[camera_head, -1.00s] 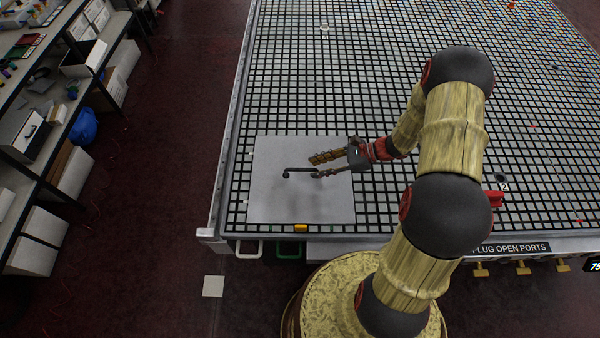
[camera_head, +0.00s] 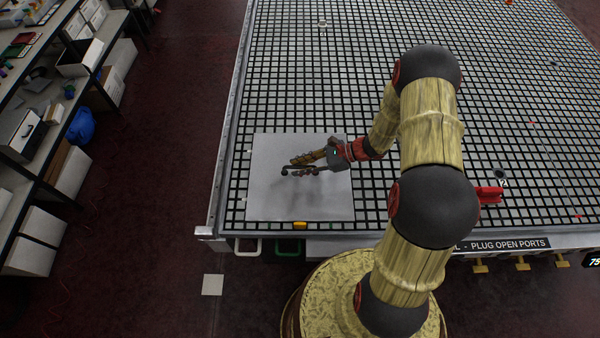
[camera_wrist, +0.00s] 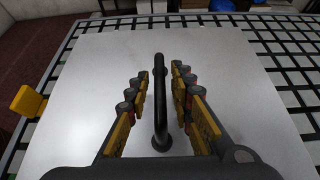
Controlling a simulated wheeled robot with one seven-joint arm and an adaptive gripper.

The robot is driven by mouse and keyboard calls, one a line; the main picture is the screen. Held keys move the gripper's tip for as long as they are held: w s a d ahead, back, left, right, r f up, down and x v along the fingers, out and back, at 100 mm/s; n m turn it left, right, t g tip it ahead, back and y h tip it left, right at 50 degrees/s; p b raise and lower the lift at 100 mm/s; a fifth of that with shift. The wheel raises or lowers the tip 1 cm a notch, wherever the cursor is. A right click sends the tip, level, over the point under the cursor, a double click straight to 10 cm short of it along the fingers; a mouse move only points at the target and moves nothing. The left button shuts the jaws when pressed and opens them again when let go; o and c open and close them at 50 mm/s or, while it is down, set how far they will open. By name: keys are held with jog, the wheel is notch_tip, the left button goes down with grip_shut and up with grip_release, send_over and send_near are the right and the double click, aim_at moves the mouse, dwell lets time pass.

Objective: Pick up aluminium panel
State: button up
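The aluminium panel (camera_head: 280,205) is a flat pale grey square lying on the grid table's near left corner. A dark bar handle (camera_head: 285,171) stands on its middle. My gripper (camera_head: 293,166) is at the handle, above the panel. In the wrist view the handle (camera_wrist: 160,115) runs lengthwise between the two rows of fingers, with a gap on both sides. My gripper (camera_wrist: 160,74) is open there. The panel (camera_wrist: 75,90) fills most of that view. Part of the handle is hidden by my fingers in the head view.
The grid table (camera_head: 430,110) is mostly bare to the right and behind. A yellow block (camera_head: 300,225) sits at the panel's near edge. A red object (camera_head: 489,194) stands at the table's right front. Shelves (camera_head: 50,130) with boxes stand at the left, across open floor.

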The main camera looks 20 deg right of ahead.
grip_shut()
jog(key=shift+r, duration=0.1)
dwell(0.8)
